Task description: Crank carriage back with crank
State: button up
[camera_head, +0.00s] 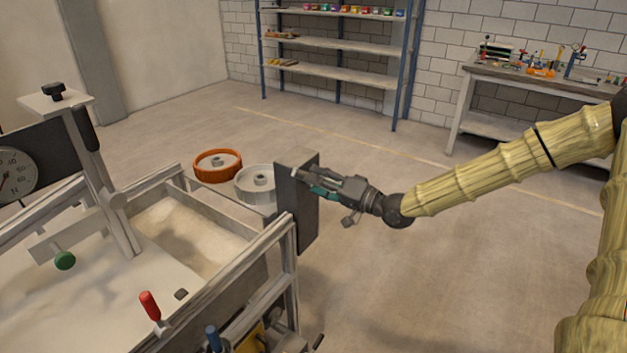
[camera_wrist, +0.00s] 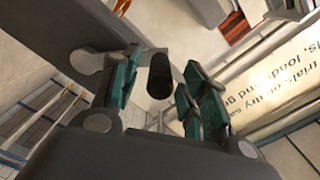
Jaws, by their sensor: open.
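The sandbed (camera_head: 285,240) is a grey-framed trough at the left of the head view. An upright carriage (camera_head: 100,170) with a light top plate and black knob stands across it. My gripper (camera_head: 312,185) is at the dark panel (camera_head: 283,195) on the sandbed's end. In the wrist view, my gripper (camera_wrist: 158,95) has its teal fingers apart. A dark cylindrical crank handle (camera_wrist: 160,75) shows between them, on a grey arm from a round hub (camera_wrist: 85,60). I cannot tell whether the fingers touch it. The crank is not clear in the head view.
A dial gauge (camera_head: 14,175), a green knob (camera_head: 65,261) and a red-handled lever (camera_head: 150,306) are on the sandbed. A workbench (camera_head: 540,82) is at the back right.

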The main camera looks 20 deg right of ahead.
jog(key=v, duration=1)
dwell(0.5)
